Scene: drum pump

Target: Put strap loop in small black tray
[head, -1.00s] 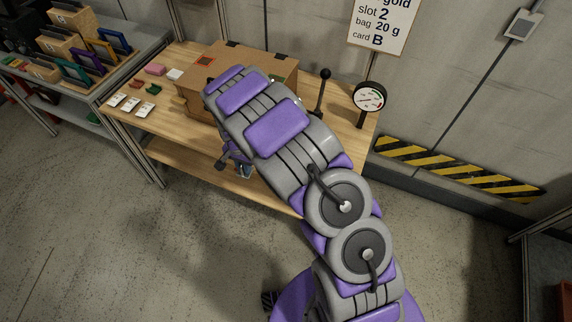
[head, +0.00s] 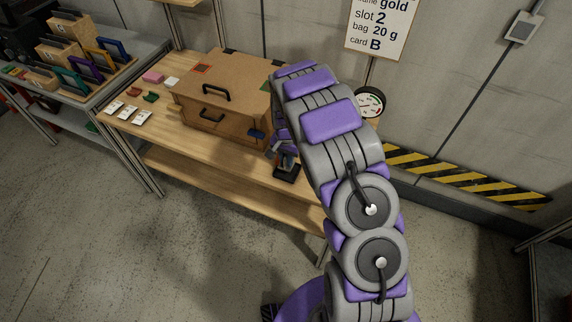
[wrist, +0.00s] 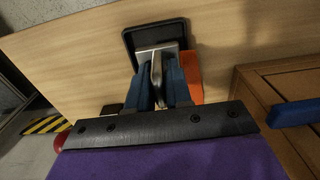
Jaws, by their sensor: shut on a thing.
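The small black tray (wrist: 129,42) lies on the wooden bench just beyond my fingertips in the wrist view. It also shows in the head view (head: 288,174) near the bench's front edge, right of the wooden box. My gripper (wrist: 158,92) points at the tray with its blue fingers shut on a narrow grey loop-shaped piece, the strap loop (wrist: 157,72). The loop's far end overlaps the tray in the picture; I cannot tell whether it touches the tray floor. In the head view my gripper (head: 284,153) is partly hidden by my arm.
The wooden box (head: 223,100) with black handles stands close left of the tray in the head view. A blue piece (wrist: 292,113) juts from it. An orange piece (wrist: 192,76) shows beside my fingers. White cards (head: 131,112) lie left; a round gauge (head: 370,101) stands behind my arm.

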